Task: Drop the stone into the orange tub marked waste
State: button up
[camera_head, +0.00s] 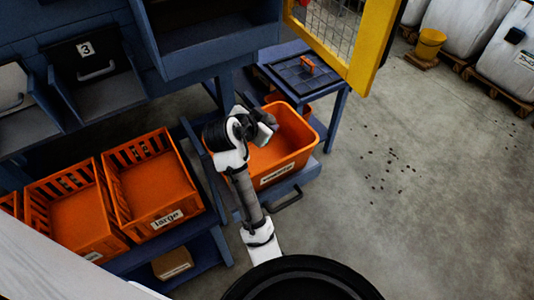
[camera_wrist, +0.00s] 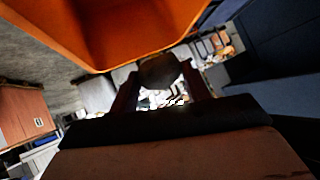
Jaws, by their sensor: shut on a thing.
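In the wrist view my gripper (camera_wrist: 161,82) is shut on a dark grey stone (camera_wrist: 160,70), held between the fingertips. The orange tub (camera_wrist: 105,45) fills the top of the wrist view, beyond the stone. In the head view the stone cannot be told apart from the dark gripper. The stone's height above the rim cannot be told.
An orange crate marked large (camera_head: 165,217) and another orange crate (camera_head: 78,214) stand on a blue rack at left. A blue side table (camera_head: 335,110) is behind the tub. A yellow mesh-panel frame (camera_head: 366,62) stands at upper right.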

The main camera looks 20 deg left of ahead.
notch_tip(320, 180, down, 6)
jog(key=b, duration=0.6)
jog(key=shift+s, duration=0.1)
jog(key=o, duration=1.1)
jog(key=shift+f, duration=0.1)
jog(key=shift+p+v, duration=0.85)
jog(key=shift+v, duration=6.05)
